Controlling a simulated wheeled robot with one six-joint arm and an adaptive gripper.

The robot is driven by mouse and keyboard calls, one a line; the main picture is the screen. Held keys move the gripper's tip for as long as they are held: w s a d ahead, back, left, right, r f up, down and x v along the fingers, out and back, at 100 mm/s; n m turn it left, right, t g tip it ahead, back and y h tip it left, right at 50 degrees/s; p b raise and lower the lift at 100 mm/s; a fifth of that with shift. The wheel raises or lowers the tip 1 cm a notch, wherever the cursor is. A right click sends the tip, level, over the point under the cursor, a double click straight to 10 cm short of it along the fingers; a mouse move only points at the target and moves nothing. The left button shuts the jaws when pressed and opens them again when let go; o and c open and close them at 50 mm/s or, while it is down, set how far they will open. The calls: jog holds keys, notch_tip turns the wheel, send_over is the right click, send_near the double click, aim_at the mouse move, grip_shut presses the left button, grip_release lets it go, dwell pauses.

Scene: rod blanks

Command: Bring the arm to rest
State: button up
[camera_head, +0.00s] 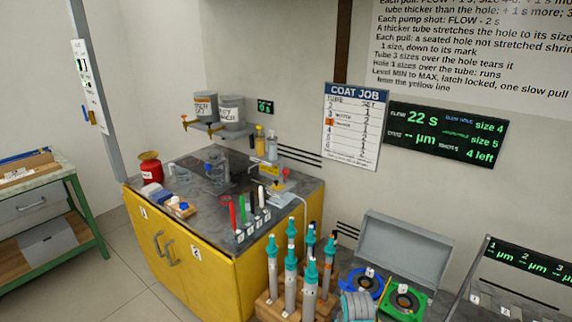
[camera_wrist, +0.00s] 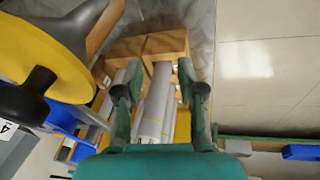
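My gripper (camera_wrist: 158,92) shows in the wrist view, with a teal palm at the bottom and two teal and dark fingers standing apart. It looks open, with a wide gap between the fingers. Pale grey-white tubes (camera_wrist: 158,105) show in that gap, seemingly beyond the fingers; I see no finger closed on them. They run toward a wooden block (camera_wrist: 150,45). There, several grey rods with teal tops (camera_head: 291,262) stand upright in a wooden stand (camera_head: 268,306).
A yellow cabinet (camera_head: 215,275) carries bottles, coloured tools and a red can (camera_head: 151,168). A grey open case (camera_head: 408,243) and blue and green round fixtures (camera_head: 403,300) stand right of the rods. A green-framed bench (camera_head: 85,205) is at far left. Tiled floor lies between.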

jog(key=s+f+m+t, duration=0.2)
jog(key=s+f, duration=0.6)
jog(key=s, duration=0.5)
jog(key=s+d+r+m+t, duration=0.15)
jog(key=s+t, duration=0.25)
jog(key=s, duration=1.1)
jog(key=s+r+m+t, duration=0.5)
jog(key=s+r, duration=1.8)
jog(key=r, duration=0.3)
jog(key=shift+s, duration=0.1)
